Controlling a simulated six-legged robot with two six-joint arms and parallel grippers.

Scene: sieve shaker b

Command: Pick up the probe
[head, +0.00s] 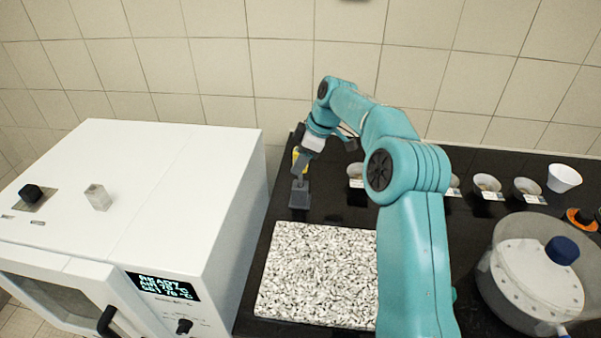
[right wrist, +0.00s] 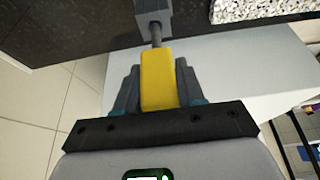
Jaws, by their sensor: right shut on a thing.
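The probe (right wrist: 158,80) has a yellow body, and in the right wrist view it sits between the two fingers of my right gripper (right wrist: 157,88). The gripper is shut on the yellow part. A thin grey shaft runs from the yellow part to a grey block-shaped holder (right wrist: 152,14). In the head view the probe (head: 299,155) shows as a bit of yellow behind my right gripper (head: 301,165), above the dark grey holder (head: 299,195). The gripper hides much of it. I cannot tell whether the shaft is still inside the holder. My left gripper is not in view.
A speckled stone slab (head: 315,275) lies in front of the holder on the black bench. A white oven (head: 150,190) stands close on the left. Several small cups (head: 487,184) with labels line the back right. A round lidded pan (head: 535,280) stands at the right.

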